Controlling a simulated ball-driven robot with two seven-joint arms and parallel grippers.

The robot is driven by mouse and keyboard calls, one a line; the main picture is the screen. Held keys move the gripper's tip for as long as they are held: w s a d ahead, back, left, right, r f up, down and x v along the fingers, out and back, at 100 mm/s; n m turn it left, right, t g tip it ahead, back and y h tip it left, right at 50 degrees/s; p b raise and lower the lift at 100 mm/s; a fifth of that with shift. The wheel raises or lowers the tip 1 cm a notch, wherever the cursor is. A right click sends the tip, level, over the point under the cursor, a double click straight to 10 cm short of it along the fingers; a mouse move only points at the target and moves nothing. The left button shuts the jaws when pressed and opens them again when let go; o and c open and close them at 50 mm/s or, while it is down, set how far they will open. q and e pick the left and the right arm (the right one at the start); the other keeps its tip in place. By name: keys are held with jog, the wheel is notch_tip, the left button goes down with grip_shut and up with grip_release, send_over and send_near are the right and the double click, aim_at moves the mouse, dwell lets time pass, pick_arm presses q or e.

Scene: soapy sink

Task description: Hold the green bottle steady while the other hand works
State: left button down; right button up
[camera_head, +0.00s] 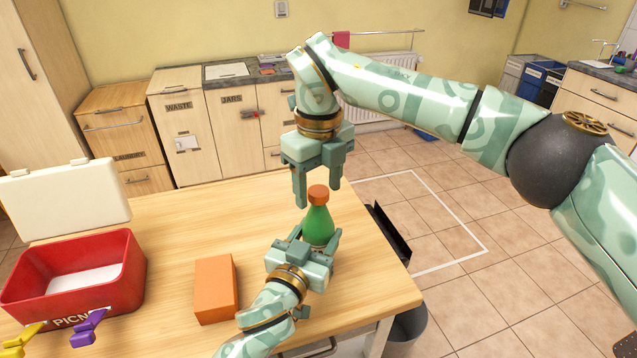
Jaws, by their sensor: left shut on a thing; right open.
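A green bottle (319,226) with an orange cap (319,194) stands upright on the wooden table (215,215) near its right side. My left gripper (318,239) comes in from the lower left and is shut on the bottle's lower body, which its fingers partly hide. My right gripper (318,192) hangs above, pointing down, open, with one finger on each side of the cap. I see no clear contact between its fingers and the cap.
An orange block (216,289) lies left of my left gripper. A red picnic box (118,290) with its white lid (65,200) raised stands at the table's left, with yellow and purple clips in front. The table's back middle is clear.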

notch_tip(320, 180, up, 12)
dwell(0.4)
pick_arm(q)
jog(key=shift+c, duration=2.3)
grip_release()
jog(key=shift+s, duration=0.1)
jog(key=p+v, duration=0.2)
jog(key=v, duration=1.4)
jog(key=shift+p, duration=0.3)
pick_arm(e)
jog(key=r, duration=0.3)
jog(key=shift+s+r, duration=0.25)
jog(key=shift+s, duration=0.05)
pick_arm(q)
jog(key=shift+s, duration=0.1)
